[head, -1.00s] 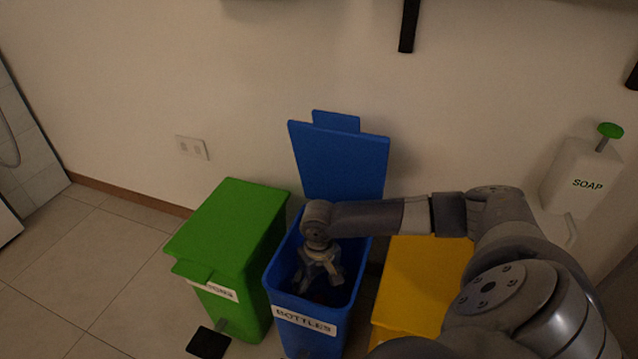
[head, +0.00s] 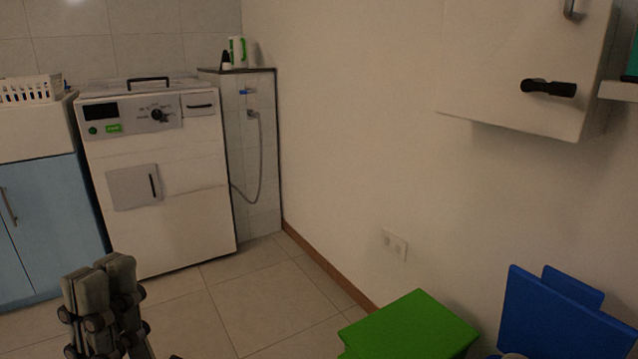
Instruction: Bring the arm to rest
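My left gripper (head: 102,278) is at the lower left of the head view, with its fingers pointing up. Its two grey finger pads lie side by side against each other, and I see nothing held between them. It is in front of the washing machine, over the tiled floor and away from the bins. My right gripper is out of view.
The green bin (head: 415,328) and the open blue lid (head: 560,315) of the blue bin are at the lower right. A white washing machine (head: 155,225) and a blue cabinet (head: 48,225) stand at the back left. A white wall cabinet (head: 490,60) hangs upper right. Floor (head: 250,305) is clear between.

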